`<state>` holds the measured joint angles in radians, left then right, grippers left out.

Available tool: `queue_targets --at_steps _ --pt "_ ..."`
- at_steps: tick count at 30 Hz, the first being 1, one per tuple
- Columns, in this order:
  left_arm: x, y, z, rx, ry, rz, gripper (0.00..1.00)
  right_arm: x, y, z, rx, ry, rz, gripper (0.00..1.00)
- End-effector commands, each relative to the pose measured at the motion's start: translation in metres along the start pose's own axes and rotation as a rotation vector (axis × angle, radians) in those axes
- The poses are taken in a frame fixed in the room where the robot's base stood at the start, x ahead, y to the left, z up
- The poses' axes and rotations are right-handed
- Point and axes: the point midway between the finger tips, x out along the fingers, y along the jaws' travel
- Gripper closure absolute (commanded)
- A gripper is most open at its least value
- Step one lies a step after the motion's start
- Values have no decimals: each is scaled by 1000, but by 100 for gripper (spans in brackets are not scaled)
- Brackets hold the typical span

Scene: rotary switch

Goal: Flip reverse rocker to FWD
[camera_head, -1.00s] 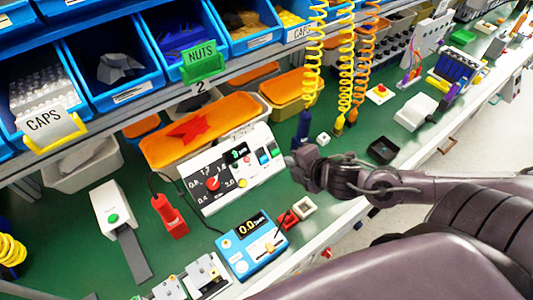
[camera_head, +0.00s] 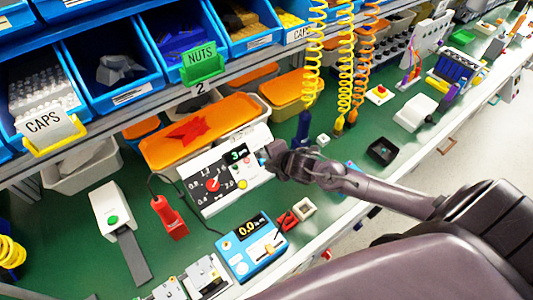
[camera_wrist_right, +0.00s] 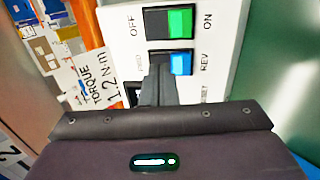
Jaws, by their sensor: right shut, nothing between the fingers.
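The white control box (camera_head: 198,171) with a red-knob dial (camera_head: 212,185) stands on the green bench in the head view. In the right wrist view, its panel (camera_wrist_right: 218,18) carries a green OFF/ON rocker (camera_wrist_right: 168,22) and a blue rocker (camera_wrist_right: 181,64) below it. My left gripper is out of view.
A blue meter (camera_head: 250,243) and a red tool (camera_head: 170,217) stand in front of the box. An orange tray (camera_head: 160,150) is behind it. Coiled hoses (camera_head: 345,60) hang behind my right arm. A black tray (camera_head: 382,151) lies to the right.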

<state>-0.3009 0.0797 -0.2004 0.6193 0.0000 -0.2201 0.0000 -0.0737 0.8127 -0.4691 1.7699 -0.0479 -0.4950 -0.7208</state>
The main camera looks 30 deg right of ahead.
Motion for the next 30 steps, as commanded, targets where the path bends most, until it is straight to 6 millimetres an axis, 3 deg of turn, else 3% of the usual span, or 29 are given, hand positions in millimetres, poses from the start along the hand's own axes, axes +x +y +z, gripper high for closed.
queue_targets --at_steps 16,30 --pt "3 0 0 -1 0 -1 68 10 0 0 0 0 0 100" --pt "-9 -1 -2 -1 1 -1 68 2 9 0 0 0 -1 100"
